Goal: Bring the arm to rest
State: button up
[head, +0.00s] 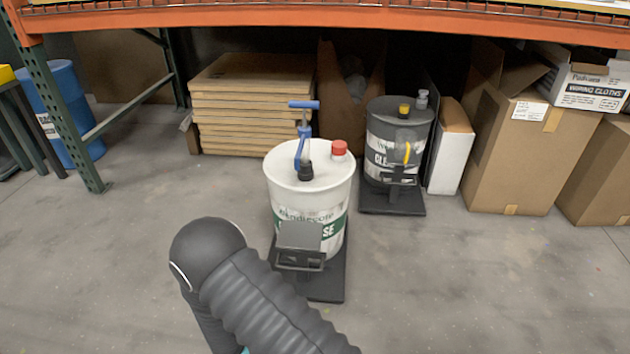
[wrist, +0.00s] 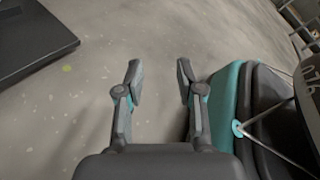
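My gripper (wrist: 160,80) shows in the wrist view with its two fingers apart and nothing between them. Bare concrete floor lies beyond the fingertips. In the head view my dark ribbed arm reaches up from the bottom, bent at a rounded joint, and my gripper is out of sight there. The arm stands in front of a white drum (head: 288,198) with a blue hand pump (head: 303,140) and a red cap (head: 339,148). Part of my own teal and black body shows at the right of the wrist view.
The white drum stands on a dark base (head: 325,285). A grey drum (head: 385,140) stands behind it on another base. Stacked boards (head: 250,105), cardboard boxes (head: 522,150) and a blue barrel (head: 75,110) line an orange-beamed rack (head: 250,17). The floor is clear at left and right.

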jog(key=s+d+r+m+y+p, duration=0.2)
jog(key=r+m, duration=0.7)
jog(key=r, duration=0.6)
jog(key=s+d+r+m+y+p, duration=0.3)
jog(key=s+d+r+m+y, duration=0.2)
jog(key=r, duration=1.1)
jog(key=s+d+r+m+y+p, duration=0.2)
jog(key=s+d+r+m+y, duration=0.2)
jog(key=r+m, duration=0.9)
jog(key=d+r+y, duration=0.2)
jog(key=d+r, duration=0.1)
jog(key=d, duration=0.1)
jog(key=shift+s+d+m+t+y+p, duration=0.25)
jog(key=shift+d+m+t+y+p, duration=0.1)
jog(key=shift+d+m+t+y, duration=0.05)
